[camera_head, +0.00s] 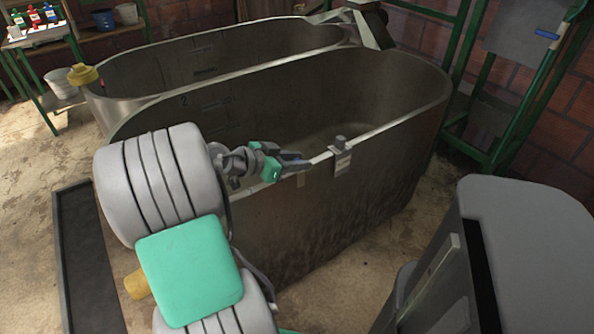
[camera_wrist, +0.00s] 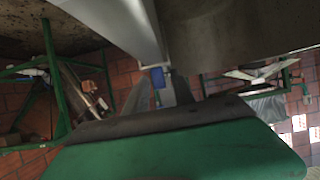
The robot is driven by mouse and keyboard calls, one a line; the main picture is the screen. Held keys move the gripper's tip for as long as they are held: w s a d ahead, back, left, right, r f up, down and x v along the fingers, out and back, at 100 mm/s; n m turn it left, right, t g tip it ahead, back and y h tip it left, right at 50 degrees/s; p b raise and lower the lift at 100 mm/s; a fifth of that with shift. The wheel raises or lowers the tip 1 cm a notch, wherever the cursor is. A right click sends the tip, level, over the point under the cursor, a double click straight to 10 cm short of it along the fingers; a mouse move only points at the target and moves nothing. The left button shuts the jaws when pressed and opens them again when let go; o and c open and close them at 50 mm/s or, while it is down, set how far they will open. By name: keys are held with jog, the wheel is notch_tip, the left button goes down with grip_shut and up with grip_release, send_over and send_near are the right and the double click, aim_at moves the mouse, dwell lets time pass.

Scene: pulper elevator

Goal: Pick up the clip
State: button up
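A small clip (camera_head: 341,160) with a pale tag face and a grey-blue top sits on the near rim of the front metal tub (camera_head: 400,140). My gripper (camera_head: 300,163) is just left of the clip at rim height, its fingers pointing right toward it, with a gap between them. In the wrist view, my gripper's two dark fingers (camera_wrist: 158,95) stand apart. A small blue part, apparently the clip's top (camera_wrist: 157,77), shows beyond and between them. The fingers hold nothing that I can see.
The tub's rim (camera_head: 390,125) runs right under my gripper. A second metal tub (camera_head: 200,65) stands behind. A green-framed rack (camera_head: 520,90) is at the right, and a shelf with bottles (camera_head: 35,30) is at the far left. The floor in front is partly clear.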

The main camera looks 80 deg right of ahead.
grip_shut()
dwell(0.5)
